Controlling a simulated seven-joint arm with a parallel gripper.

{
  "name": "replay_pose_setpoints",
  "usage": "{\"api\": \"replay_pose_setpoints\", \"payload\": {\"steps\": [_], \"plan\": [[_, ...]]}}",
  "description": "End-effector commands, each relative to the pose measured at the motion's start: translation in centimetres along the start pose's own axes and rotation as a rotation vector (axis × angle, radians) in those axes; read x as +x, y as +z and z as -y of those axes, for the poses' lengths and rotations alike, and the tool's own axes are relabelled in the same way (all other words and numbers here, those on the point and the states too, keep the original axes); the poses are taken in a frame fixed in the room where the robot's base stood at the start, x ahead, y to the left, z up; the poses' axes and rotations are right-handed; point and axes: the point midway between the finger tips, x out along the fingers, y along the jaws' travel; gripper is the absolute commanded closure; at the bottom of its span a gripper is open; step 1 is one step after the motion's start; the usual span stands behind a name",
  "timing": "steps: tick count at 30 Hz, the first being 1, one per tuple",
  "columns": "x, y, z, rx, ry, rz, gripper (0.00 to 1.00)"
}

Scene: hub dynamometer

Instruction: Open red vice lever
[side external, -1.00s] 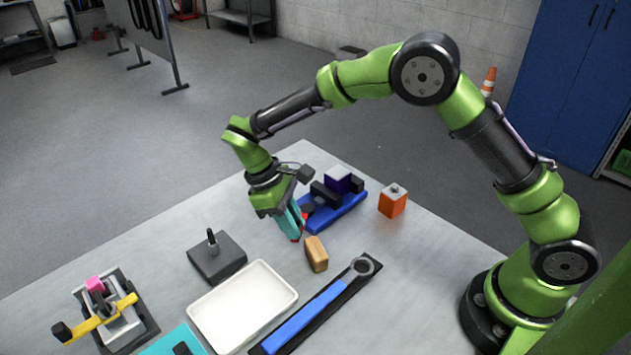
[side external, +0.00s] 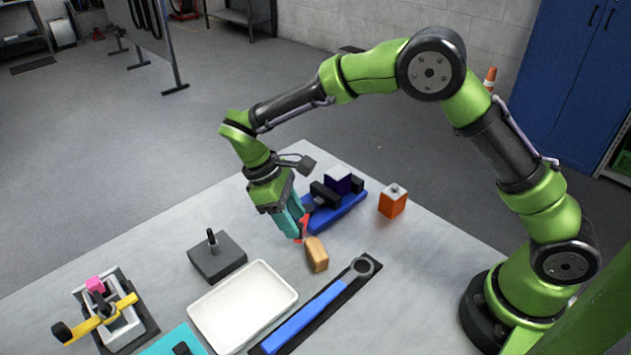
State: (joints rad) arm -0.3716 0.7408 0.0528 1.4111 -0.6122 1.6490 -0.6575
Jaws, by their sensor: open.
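The blue vice (side external: 345,208) stands at the far side of the table with dark jaws and a purple block in it. Red parts (side external: 305,222) show at its near left end, beside my fingers; the red lever is small and largely hidden there, and I cannot tell its angle. My gripper (side external: 299,232) points down with teal fingers at this end of the vice. It is open, with no object visibly held. I cannot tell whether a finger touches the lever. A tan block (side external: 317,255) is just right of and below the fingertips.
An orange block (side external: 392,201) stands right of the vice. A white tray (side external: 243,305), a dark block with a peg (side external: 217,257) and a blue-handled wrench (side external: 307,318) lie nearer. A second vice with a yellow lever (side external: 97,318) is at left. Bare table lies left of the gripper.

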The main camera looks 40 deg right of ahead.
Motion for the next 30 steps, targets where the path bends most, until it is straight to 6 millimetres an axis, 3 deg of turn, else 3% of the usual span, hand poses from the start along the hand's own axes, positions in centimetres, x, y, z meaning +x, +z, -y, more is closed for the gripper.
{"api": "replay_pose_setpoints", "payload": {"steps": [9,15,21,30], "plan": [[-7.6,-0.1,0.0,0.001,0.001,-0.006,0.53],[-11.5,-0.1,0.0,0.000,0.004,-0.004,0.53],[-13.9,0.0,-0.1,0.000,0.003,0.000,0.53],[-15.2,0.0,0.0,0.000,0.001,-0.001,0.53]]}}
